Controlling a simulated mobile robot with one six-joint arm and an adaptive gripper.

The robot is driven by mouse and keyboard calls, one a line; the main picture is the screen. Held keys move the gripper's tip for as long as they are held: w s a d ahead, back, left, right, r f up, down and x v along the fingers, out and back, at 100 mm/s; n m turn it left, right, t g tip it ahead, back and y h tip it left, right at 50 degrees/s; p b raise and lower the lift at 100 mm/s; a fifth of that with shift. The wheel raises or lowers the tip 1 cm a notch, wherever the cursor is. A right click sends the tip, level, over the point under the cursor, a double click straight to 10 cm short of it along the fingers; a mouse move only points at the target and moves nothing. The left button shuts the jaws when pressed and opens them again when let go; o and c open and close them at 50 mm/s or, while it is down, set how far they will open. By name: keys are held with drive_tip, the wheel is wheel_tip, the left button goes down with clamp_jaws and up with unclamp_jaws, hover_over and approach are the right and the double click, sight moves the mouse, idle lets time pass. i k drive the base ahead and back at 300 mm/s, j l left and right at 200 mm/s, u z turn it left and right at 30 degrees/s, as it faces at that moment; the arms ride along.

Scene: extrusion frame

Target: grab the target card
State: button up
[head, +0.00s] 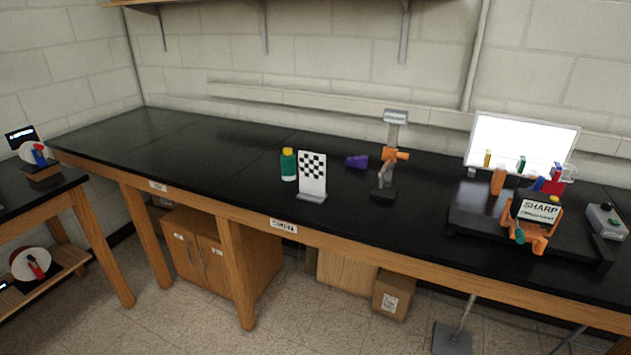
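The target card (312,184) is a white upright plate with a black-and-white checker pattern on its upper part. It stands in a small grey base (312,197) near the front edge of the black bench, left of the picture's middle. A green bottle (288,168) with a yellow cap stands close behind it on the left. My gripper is not in the head view.
The long black bench (200,150) is clear to the card's left. A stand with an orange clamp (388,155) and a purple object (356,161) are to its right. Farther right are a black platform (470,225) with an orange holder, and a bright white panel (520,145).

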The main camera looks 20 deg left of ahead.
sight(312, 166)
drive_tip(key=i+j, duration=0.2)
drive_tip(key=j, duration=0.15)
drive_tip(key=i+j+u, duration=0.1)
drive_tip(key=j, duration=0.25)
drive_tip(key=i+j, duration=0.3)
drive_tip(key=j+u, duration=0.05)
